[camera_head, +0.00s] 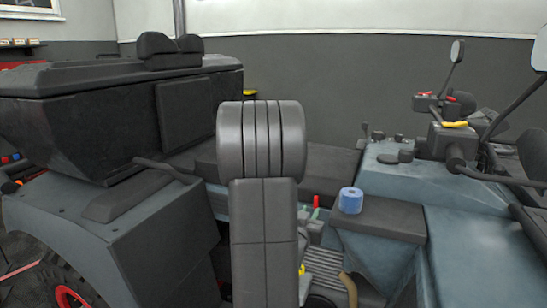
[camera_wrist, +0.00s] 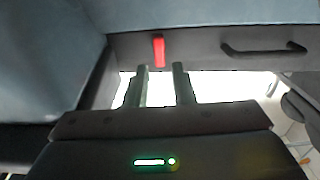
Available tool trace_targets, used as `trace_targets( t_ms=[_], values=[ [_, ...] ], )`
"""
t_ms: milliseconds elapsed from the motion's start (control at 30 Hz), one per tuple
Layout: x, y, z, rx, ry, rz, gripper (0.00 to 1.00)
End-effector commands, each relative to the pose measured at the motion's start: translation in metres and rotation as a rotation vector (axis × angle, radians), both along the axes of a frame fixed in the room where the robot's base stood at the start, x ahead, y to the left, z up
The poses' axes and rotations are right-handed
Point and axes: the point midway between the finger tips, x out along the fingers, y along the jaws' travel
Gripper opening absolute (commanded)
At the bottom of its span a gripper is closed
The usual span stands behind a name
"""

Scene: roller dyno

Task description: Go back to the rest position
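My gripper (camera_wrist: 160,67) shows in the wrist view with its two grey fingers apart. Nothing is seen between the fingers. A red tab (camera_wrist: 158,50) on a dark grey panel (camera_wrist: 205,48) lies just beyond the fingertips in the picture; I cannot tell whether they touch it.
A quad-like vehicle fills the head view, with a black rear box (camera_head: 80,120) at left and handlebars (camera_head: 455,145) at right. A blue roll (camera_head: 351,200) stands on a dark ledge (camera_head: 385,222) right of my arm. In the wrist view, a black handle (camera_wrist: 262,50) sits at right.

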Motion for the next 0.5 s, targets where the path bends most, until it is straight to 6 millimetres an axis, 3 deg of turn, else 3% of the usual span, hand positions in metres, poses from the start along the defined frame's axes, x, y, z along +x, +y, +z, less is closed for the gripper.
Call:
trace_targets(
  t_ms=[200,500],
  values=[
    [0.036,-0.016,-0.001,0.0,0.0,-0.003,0.23],
    [0.057,-0.025,-0.001,-0.001,0.0,-0.001,0.23]
  ],
)
